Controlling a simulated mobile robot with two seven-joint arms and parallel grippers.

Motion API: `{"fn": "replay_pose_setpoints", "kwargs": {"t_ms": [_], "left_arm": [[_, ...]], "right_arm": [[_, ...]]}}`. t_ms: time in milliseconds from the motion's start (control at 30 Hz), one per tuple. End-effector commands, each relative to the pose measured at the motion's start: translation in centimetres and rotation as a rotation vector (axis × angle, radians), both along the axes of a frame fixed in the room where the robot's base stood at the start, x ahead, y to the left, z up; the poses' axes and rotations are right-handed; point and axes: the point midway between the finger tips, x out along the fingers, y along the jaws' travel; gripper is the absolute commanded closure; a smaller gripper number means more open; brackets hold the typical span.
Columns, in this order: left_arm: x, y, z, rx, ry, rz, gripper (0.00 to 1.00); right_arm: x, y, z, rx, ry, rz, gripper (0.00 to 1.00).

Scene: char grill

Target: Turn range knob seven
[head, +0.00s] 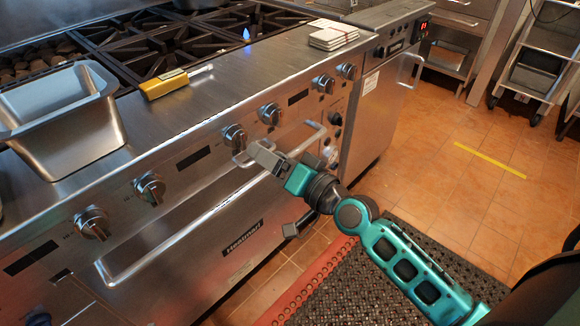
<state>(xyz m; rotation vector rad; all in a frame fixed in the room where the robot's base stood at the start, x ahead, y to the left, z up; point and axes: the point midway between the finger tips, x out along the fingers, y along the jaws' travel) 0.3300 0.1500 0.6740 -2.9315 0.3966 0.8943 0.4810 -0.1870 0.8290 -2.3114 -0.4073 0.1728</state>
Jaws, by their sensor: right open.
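The range front (190,240) carries a row of round metal knobs. From the left these include a knob (92,222), a second (150,188), a third (234,137), a fourth (270,114), and two more at the right, one (323,83) beside another (347,71). I cannot read which one is number seven. My right gripper (250,156) is open and empty, just below and right of the third knob, in front of the panel. I cannot tell whether it touches the panel or handle. My left gripper is not in view.
A long oven handle (160,258) juts out below the knobs. A steel pan (65,120), a yellow-handled tool (165,84) and stacked white plates (332,36) lie on the range top. A dark mat (350,285) covers floor in front. Tiled floor (460,190) is clear at right.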

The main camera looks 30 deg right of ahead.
Motion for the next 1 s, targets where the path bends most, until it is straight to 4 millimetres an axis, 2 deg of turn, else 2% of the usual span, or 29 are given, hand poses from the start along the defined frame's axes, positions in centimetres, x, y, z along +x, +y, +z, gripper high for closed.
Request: {"fn": "replay_pose_setpoints", "kwargs": {"t_ms": [100,300,1000], "left_arm": [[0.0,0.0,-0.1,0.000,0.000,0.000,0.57],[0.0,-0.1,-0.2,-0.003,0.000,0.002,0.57],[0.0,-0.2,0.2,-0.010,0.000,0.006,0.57]], "right_arm": [[-2.1,-0.8,-0.1,-0.003,0.002,0.000,0.25],[-4.1,-1.6,-0.1,-0.001,0.001,0.000,0.25],[-4.8,-1.7,-0.1,-0.014,0.006,-0.001,0.25]]}}
